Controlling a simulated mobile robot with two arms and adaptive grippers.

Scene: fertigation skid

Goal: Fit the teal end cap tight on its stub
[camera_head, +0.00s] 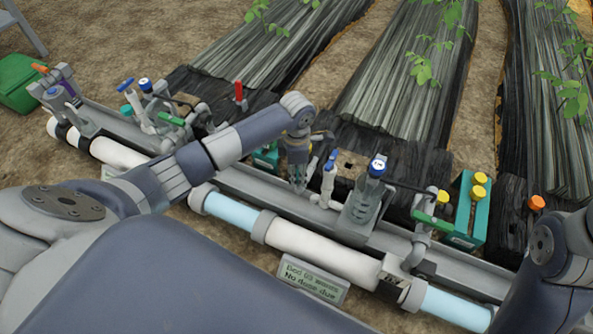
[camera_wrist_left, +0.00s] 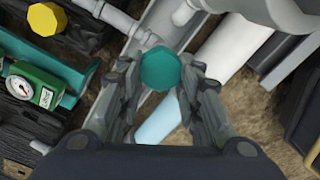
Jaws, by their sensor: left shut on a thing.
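The teal end cap (camera_wrist_left: 160,68) shows in the left wrist view as a faceted teal disc between the two fingers of my left gripper (camera_wrist_left: 160,84). The fingers are closed on its sides. In the head view my left gripper (camera_head: 299,184) points down over the grey rail, and the cap cannot be made out there. Which pipe end is the cap's stub I cannot tell; a short grey pipe end (camera_wrist_left: 183,14) shows just above the cap in the wrist view. Whether the cap touches any stub is hidden. My right gripper is out of the head view.
The grey rail (camera_head: 265,190) carries valves and fittings, including a blue-topped one (camera_head: 377,166) right of my gripper. A teal holder (camera_head: 467,215) with yellow knobs stands farther right. A white pipe (camera_head: 320,254) runs in front. A green box (camera_head: 17,82) sits far left.

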